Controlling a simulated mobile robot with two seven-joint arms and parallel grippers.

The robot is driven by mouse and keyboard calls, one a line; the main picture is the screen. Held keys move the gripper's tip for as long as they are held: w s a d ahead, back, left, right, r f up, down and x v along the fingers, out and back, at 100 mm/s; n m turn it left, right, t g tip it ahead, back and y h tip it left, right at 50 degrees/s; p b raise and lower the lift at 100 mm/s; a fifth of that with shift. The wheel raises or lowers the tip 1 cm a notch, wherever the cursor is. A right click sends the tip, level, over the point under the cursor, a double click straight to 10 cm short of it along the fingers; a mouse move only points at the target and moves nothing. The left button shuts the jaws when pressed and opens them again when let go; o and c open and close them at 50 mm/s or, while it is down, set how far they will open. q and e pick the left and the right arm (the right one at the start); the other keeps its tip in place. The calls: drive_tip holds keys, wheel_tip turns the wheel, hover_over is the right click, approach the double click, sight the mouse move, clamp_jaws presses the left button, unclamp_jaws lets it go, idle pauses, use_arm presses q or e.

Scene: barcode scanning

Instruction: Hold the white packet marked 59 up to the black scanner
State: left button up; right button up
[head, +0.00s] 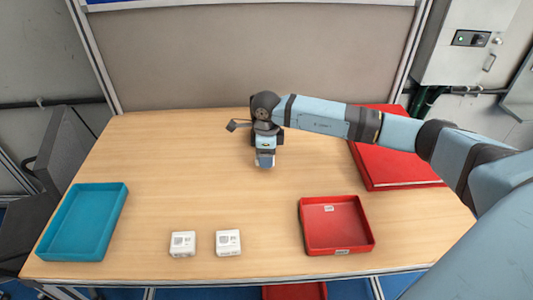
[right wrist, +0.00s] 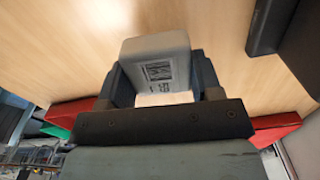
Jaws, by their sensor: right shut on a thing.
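My right gripper (head: 265,161) is over the middle of the table, fingers toward the front. In the right wrist view it (right wrist: 162,82) is shut on a white packet (right wrist: 157,62), with a finger on each side. A printed code label faces the wrist camera; I cannot read a 59 on it. A small dark part, probably the black scanner (head: 237,125), shows just left of my right wrist, which may hide the rest. A dark block (right wrist: 270,25) at the upper right of the wrist view may belong to it. My left gripper is not in view.
Two white packets (head: 182,244) (head: 228,242) lie near the front edge. A teal tray (head: 122,192) is at the left, a small red tray (head: 371,243) at front right, and a larger red box (head: 400,165) behind my right arm. The table's middle left is clear.

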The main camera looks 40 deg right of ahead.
drive_tip(key=shift+s+a+r+m, duration=0.15)
drive_tip(key=shift+s+a+m, duration=0.05)
drive_tip(key=shift+m, duration=0.1)
drive_tip(key=s+r+m+g, duration=0.1)
drive_tip(key=m, duration=0.1)
drive_tip(key=s+a+r+m+g+y+p, duration=0.1)
drive_tip(key=m, duration=0.1)
drive_tip(key=s+a+r+m+g+p, duration=0.1)
drive_tip(key=s+m, duration=0.1)
drive_tip(key=m, duration=0.1)
drive_tip(key=shift+a, duration=0.15)
drive_tip(key=shift+s+a+r+m+y, duration=0.15)
drive_tip(key=shift+s+m+y, duration=0.25)
drive_tip(key=shift+m+y, duration=0.15)
drive_tip(key=w+f+b, duration=0.1)
drive_tip(key=w+d+f+b, duration=0.1)
drive_tip(key=w+f+b, duration=0.1)
drive_tip(key=f, duration=0.1)
drive_tip(key=shift+d+b, duration=0.35)
drive_tip(key=shift+d, duration=0.05)
drive_tip(key=shift+w+d+f, duration=0.15)
drive_tip(key=shift+w+f, duration=0.05)
drive_tip(key=shift+w, duration=0.1)
drive_tip(key=shift+w+d+f+b, duration=0.2)
drive_tip(key=shift+w+f+b, duration=0.1)
drive_tip(key=shift+b, duration=0.2)
drive_tip(key=shift+r, duration=0.1)
